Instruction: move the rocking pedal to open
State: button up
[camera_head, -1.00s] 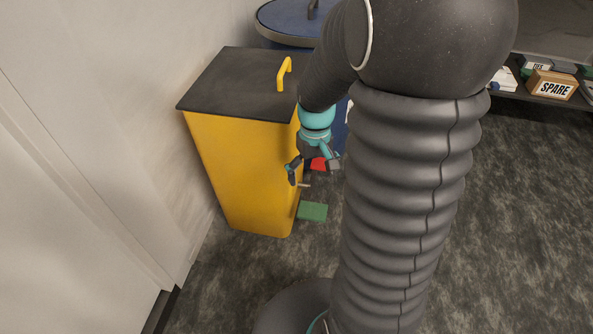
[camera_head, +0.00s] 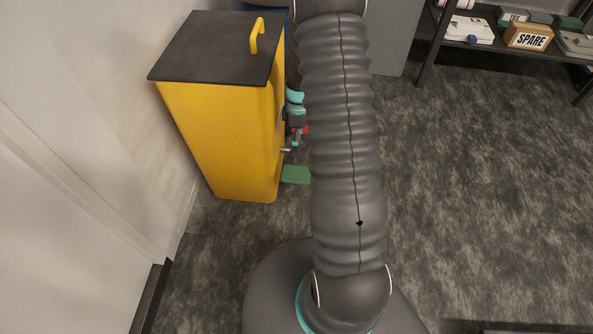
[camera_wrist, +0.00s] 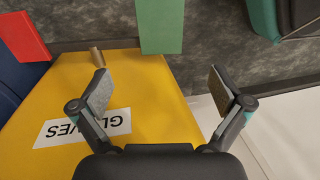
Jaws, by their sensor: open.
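A green pedal plate (camera_head: 295,174) juts from the low right side of the yellow bin (camera_head: 225,140), just above the floor. In the wrist view the green pedal (camera_wrist: 161,25) is at the top centre, beyond my fingertips and apart from them. My gripper (camera_wrist: 160,80) is open and empty, its two fingers spread above the bin's yellow face. In the head view my gripper (camera_head: 296,140) is beside the bin's right side, above the pedal and partly hidden by my arm. The pedal's tilt is hard to tell.
A white upside-down label reading GLOVES (camera_wrist: 83,127) is on the bin's face. A short brass-coloured peg (camera_wrist: 97,57) sticks out near my left finger. A red plate (camera_wrist: 22,37) stands by a blue surface (camera_wrist: 15,80). The wall is left; open carpet lies right, before a shelf (camera_head: 520,52).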

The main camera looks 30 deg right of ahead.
aim_at(296, 173)
jog(key=f, duration=0.4)
jog(key=s+a+f, duration=0.1)
jog(key=f, duration=0.4)
jog(key=s+f, duration=0.1)
jog(key=f, duration=0.3)
jog(key=shift+s+a+f, duration=0.1)
jog(key=shift+a+f, duration=0.05)
jog(key=shift+a, duration=0.1)
